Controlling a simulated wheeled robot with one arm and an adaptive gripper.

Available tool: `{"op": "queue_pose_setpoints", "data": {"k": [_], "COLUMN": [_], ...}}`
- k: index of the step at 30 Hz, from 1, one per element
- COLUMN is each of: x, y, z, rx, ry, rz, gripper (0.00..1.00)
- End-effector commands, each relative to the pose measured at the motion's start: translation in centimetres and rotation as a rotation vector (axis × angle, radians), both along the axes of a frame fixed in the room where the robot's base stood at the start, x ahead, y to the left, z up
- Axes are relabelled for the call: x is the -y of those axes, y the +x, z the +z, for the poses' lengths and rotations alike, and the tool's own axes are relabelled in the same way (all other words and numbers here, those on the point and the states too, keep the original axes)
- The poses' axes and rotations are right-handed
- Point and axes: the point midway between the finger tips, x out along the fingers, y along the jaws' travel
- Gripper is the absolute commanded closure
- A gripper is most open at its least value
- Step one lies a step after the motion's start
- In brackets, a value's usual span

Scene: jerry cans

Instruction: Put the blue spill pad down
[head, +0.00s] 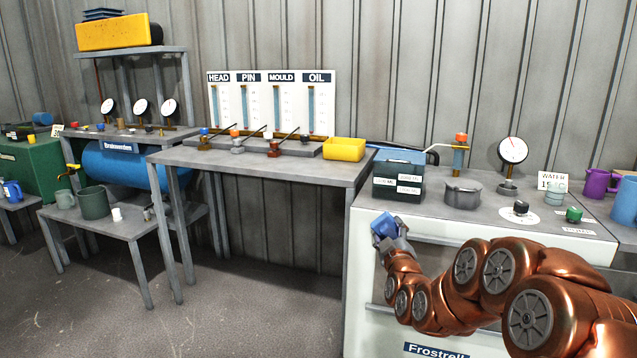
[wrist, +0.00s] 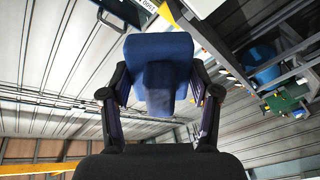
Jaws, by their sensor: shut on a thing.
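The blue spill pad (wrist: 160,65) is held between the two fingers of my gripper (wrist: 160,100) in the wrist view. It fills the gap between the fingertips. In the head view the blue pad (head: 384,225) shows at the end of my copper-coloured arm. My gripper (head: 395,240) is in front of the white cabinet's upper left corner, near the edge of its grey top. The pad appears clear of any surface, and part of it is hidden by the gripper.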

Motion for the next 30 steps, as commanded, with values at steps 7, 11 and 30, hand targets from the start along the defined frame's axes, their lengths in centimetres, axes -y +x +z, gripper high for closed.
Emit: {"op": "queue_pose_setpoints", "data": {"k": [7, 11, 30], "x": [0.0, 0.0, 0.0], "y": [0.0, 0.0, 0.0], "z": [5.6, 8.0, 19.7], "rx": [0.000, 0.000, 0.000], "ry": [0.000, 0.000, 0.000], "rz": [0.000, 0.000, 0.000], "gripper": [0.71, 0.71, 0.71]}}
